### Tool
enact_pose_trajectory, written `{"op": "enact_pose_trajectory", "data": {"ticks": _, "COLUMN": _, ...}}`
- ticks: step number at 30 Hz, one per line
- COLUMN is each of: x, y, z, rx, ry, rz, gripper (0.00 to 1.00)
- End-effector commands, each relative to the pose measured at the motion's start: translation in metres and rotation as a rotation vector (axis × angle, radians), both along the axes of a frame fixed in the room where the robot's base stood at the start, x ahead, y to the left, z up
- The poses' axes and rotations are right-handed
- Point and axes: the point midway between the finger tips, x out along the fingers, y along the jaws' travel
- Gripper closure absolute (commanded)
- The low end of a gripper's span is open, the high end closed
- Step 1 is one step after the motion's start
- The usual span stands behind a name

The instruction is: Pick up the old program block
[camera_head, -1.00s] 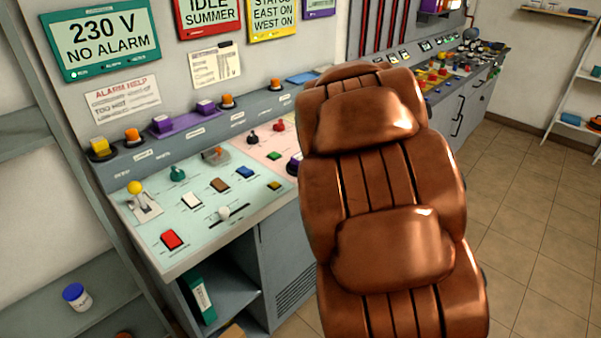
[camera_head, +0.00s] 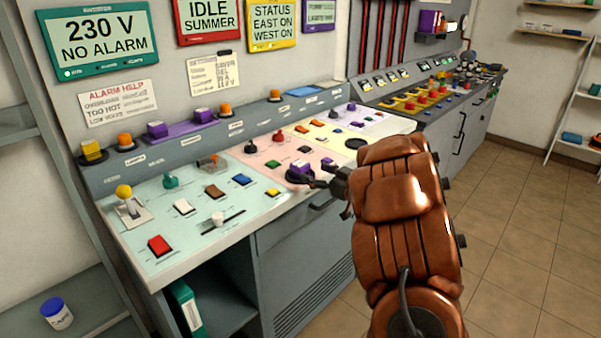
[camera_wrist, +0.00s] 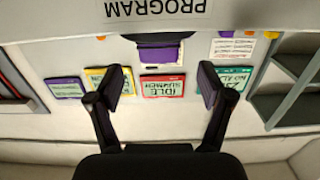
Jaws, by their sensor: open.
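A purple block (camera_head: 299,167) sits in a dark round seat on the pink part of the console, right by my gripper. I take it for the old program block, but no label on it is readable. In the wrist view, which looks upside down, a purple block (camera_wrist: 158,54) shows beyond the fingertips, roughly centred between them, near an inverted "PROGRAM" label (camera_wrist: 157,9). My gripper (camera_head: 322,178) is at the console's front edge, pointing left at the block; it also shows in the wrist view (camera_wrist: 160,82). Its fingers are spread with nothing between them. Whether a fingertip touches the block cannot be told.
Two more purple blocks (camera_head: 157,130) (camera_head: 205,116) sit on the back ledge among orange lamps. Buttons and levers crowd the console (camera_head: 150,265), including a yellow-knobbed lever (camera_head: 124,192). A shelf with a blue-lidded jar (camera_head: 57,313) stands left. The tiled floor (camera_head: 510,230) right is clear.

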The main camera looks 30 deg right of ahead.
Motion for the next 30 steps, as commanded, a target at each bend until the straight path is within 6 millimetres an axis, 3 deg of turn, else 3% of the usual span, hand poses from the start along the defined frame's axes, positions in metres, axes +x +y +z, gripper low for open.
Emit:
{"op": "enact_pose_trajectory", "data": {"ticks": 11, "x": 0.032, "y": 0.008, "z": -0.001, "rx": -0.001, "ry": -0.001, "rz": 0.002, "gripper": 0.21}}
{"op": "enact_pose_trajectory", "data": {"ticks": 18, "x": 0.062, "y": 0.014, "z": -0.004, "rx": -0.001, "ry": 0.002, "rz": 0.000, "gripper": 0.21}}
{"op": "enact_pose_trajectory", "data": {"ticks": 26, "x": 0.067, "y": 0.014, "z": -0.004, "rx": -0.002, "ry": 0.000, "rz": -0.002, "gripper": 0.21}}
{"op": "enact_pose_trajectory", "data": {"ticks": 30, "x": 0.067, "y": 0.014, "z": -0.004, "rx": -0.002, "ry": 0.000, "rz": -0.002, "gripper": 0.33}}
